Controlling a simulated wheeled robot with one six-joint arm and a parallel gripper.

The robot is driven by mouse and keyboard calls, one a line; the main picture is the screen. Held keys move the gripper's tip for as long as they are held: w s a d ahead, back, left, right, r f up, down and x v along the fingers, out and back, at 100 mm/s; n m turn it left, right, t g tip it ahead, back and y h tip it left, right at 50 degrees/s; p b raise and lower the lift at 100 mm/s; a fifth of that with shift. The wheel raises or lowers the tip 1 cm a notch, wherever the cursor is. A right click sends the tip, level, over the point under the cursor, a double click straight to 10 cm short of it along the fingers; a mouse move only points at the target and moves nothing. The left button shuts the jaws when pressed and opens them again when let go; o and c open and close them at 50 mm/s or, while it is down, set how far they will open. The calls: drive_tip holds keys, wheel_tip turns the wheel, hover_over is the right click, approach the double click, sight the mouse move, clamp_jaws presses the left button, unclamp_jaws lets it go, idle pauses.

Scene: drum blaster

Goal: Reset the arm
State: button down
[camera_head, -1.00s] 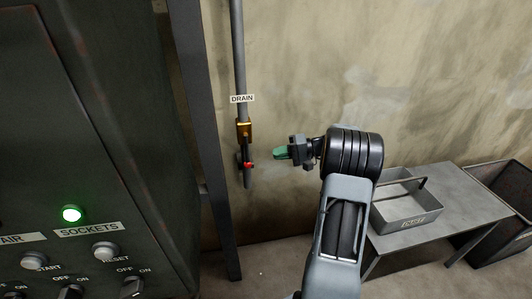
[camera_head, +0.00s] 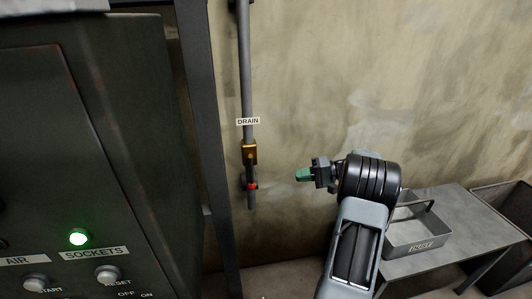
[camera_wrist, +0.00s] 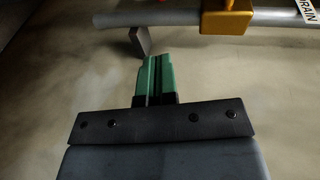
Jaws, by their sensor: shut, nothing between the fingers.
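My gripper (camera_head: 304,175) has green fingers and is at the end of my arm, in the middle of the head view. It is shut and empty, pointing left toward the drain pipe with a gap between them. In the wrist view the closed green fingers (camera_wrist: 155,77) point up toward the pipe, with a dark grey lever end (camera_wrist: 140,42) just beyond them. The pipe carries a brass valve (camera_head: 249,153) with a red part (camera_head: 252,186) below it, under a DRAIN label (camera_head: 248,122). The brass valve also shows in the wrist view (camera_wrist: 226,20).
A dark control cabinet (camera_head: 60,150) with a lit green lamp (camera_head: 79,238) and knobs fills the left. A grey tray (camera_head: 408,238) stands on a table (camera_head: 470,225) at the right, with a dark bin (camera_head: 508,207) beyond. Bare wall lies behind my gripper.

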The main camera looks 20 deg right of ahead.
wheel_tip(320, 180, down, 5)
drive_tip(key=s+m+g+h, duration=0.1)
drive_tip(key=s+m+h, duration=0.1)
drive_tip(key=m, duration=0.1)
drive_tip(key=s+a+r+g+h+p, duration=0.2)
drive_tip(key=s+a+g+h+p, duration=0.25)
drive_tip(key=s+a, duration=0.2)
drive_tip(key=s+a+r+n+t+h+p, duration=0.1)
drive_tip(key=s+a+r+n+h+p, duration=0.2)
drive_tip(key=a+r+p, duration=0.5)
drive_tip(key=s+a+r+n+t+h+p, duration=0.1)
drive_tip(key=s+a+r+n+h+p, duration=0.3)
drive_tip(key=r, duration=1.2)
drive_tip(key=s+a+n+p, duration=0.1)
drive_tip(key=s+a+p, duration=0.1)
drive_tip(key=a+p, duration=0.2)
drive_tip(key=shift+s+a+r, duration=0.25)
drive_tip(key=shift+s+r, duration=0.1)
drive_tip(key=shift+r, duration=0.05)
